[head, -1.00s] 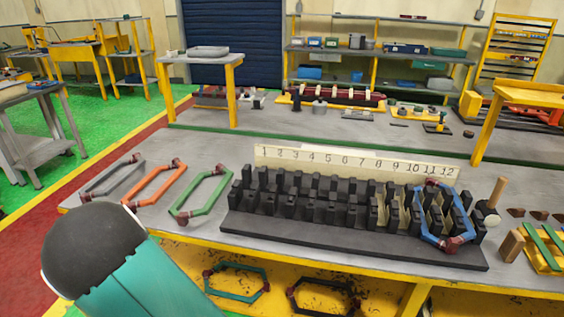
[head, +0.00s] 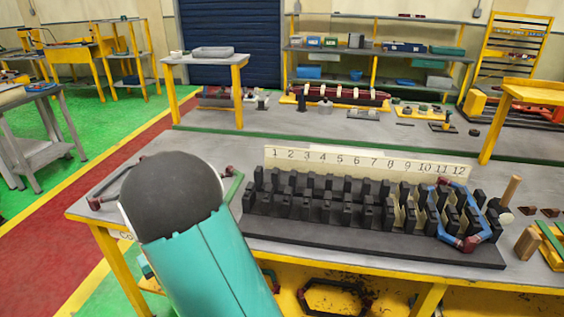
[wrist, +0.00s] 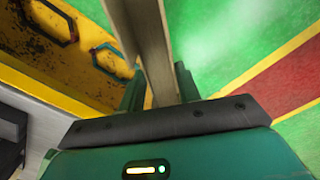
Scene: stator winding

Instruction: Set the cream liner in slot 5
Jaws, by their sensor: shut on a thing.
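My gripper (wrist: 158,75) is shut on a long pale, shaded strip, which I take for the cream liner (wrist: 148,40). The strip stands between the two teal fingers and runs out of the top of the wrist view. Its far end is out of sight. The gripper does not show in the head view. Pale liners (head: 405,216) show towards the right-hand slots. The row under number 5 looks dark, with no cream visible.
A blue coil (head: 484,240) sits over the right-hand slots. A wooden-handled mallet (head: 511,190) stands at the block's right end. My arm covers the bench's left part.

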